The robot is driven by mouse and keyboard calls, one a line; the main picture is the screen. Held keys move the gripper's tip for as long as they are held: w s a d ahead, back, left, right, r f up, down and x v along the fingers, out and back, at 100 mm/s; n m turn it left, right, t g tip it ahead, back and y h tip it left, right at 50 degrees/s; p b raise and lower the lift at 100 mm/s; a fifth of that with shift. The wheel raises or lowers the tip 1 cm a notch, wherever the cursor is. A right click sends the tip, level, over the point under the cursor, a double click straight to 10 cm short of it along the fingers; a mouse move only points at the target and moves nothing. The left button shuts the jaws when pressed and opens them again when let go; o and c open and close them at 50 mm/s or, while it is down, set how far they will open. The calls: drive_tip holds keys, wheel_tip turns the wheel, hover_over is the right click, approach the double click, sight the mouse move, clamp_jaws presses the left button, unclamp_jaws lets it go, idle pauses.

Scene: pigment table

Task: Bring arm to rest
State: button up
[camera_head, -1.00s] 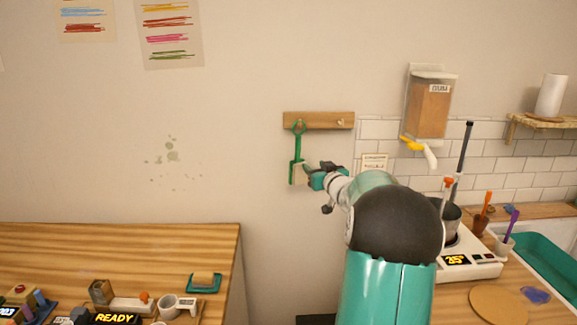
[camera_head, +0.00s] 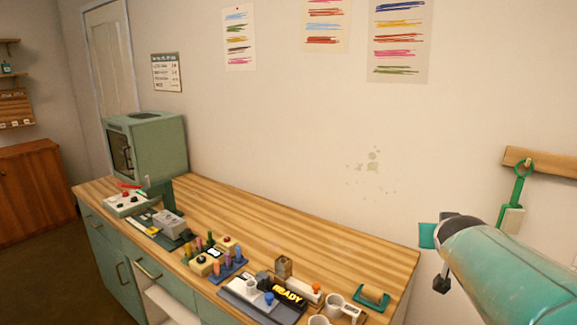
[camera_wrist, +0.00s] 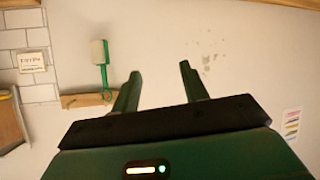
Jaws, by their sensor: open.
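My arm reaches in from the right edge of the head view, and my gripper (camera_head: 428,235) points toward the wall just left of the hanging brush. In the wrist view my gripper (camera_wrist: 160,88) is open, with its two green fingers apart and nothing between them. A green-handled brush (camera_head: 517,200) hangs from a wooden rack (camera_head: 540,165) on the wall. The brush (camera_wrist: 101,62) and the rack (camera_wrist: 88,99) also show in the wrist view, left of the fingers and apart from them.
A wooden-topped bench (camera_head: 235,205) runs along the wall, with a green oven (camera_head: 150,145) at its far end. Bare wall (camera_head: 270,120) lies above the bench.

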drive_tip(key=s+a+f+n+g+y, duration=0.2)
drive_tip(key=s+a+f+y, duration=0.1)
drive_tip(key=s+a, duration=0.7)
drive_tip(key=s+a+f+n+g+y, duration=0.1)
drive_tip(key=s+a+f+g+y, duration=0.1)
drive_tip(key=s+a+f, duration=0.4)
drive_tip(key=s+a+g, duration=0.1)
drive_tip(key=s+a, duration=0.4)
drive_tip(key=shift+f+n+y, duration=0.15)
drive_tip(key=shift+n+y, duration=0.25)
drive_tip(key=shift+c, duration=0.8)
